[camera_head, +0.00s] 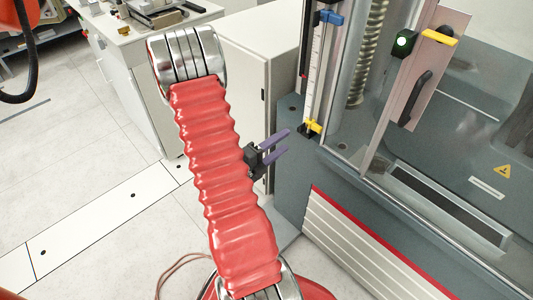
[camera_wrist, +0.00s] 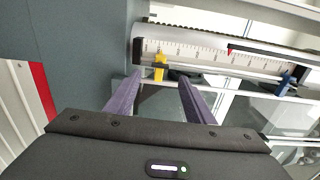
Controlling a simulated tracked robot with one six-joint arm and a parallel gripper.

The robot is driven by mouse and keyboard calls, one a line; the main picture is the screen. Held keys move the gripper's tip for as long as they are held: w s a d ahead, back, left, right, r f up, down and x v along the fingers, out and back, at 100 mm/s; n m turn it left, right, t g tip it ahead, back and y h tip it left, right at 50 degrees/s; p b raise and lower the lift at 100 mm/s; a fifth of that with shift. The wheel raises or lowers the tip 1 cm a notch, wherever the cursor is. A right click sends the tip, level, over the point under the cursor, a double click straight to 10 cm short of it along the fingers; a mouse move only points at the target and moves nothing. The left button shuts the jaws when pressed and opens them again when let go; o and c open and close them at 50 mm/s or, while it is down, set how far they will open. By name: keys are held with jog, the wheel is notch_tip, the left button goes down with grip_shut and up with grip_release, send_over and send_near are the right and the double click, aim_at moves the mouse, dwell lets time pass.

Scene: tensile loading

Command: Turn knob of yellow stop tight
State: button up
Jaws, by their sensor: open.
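The yellow stop (camera_head: 313,127) sits low on the upright scaled rail of the testing machine in the head view. In the wrist view the yellow stop (camera_wrist: 159,66) shows ahead of the fingers, near the left end of the scale, with a dark part beside it. I cannot make out its knob clearly. My gripper (camera_head: 286,143) has two purple fingers, spread apart and empty, to the left of the stop and a little below it. The fingers (camera_wrist: 160,85) also show in the wrist view, apart from the stop. A blue stop (camera_wrist: 286,84) sits further along the rail.
The blue stop (camera_head: 331,18) is higher on the rail in the head view. A machine door with a black handle (camera_head: 415,97) stands to the right. A white cabinet (camera_head: 240,70) is behind my arm. The grey machine base (camera_head: 290,110) lies beside my gripper.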

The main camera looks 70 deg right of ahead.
jog(key=v, duration=0.6)
jog(key=shift+a, duration=0.1)
dwell(0.8)
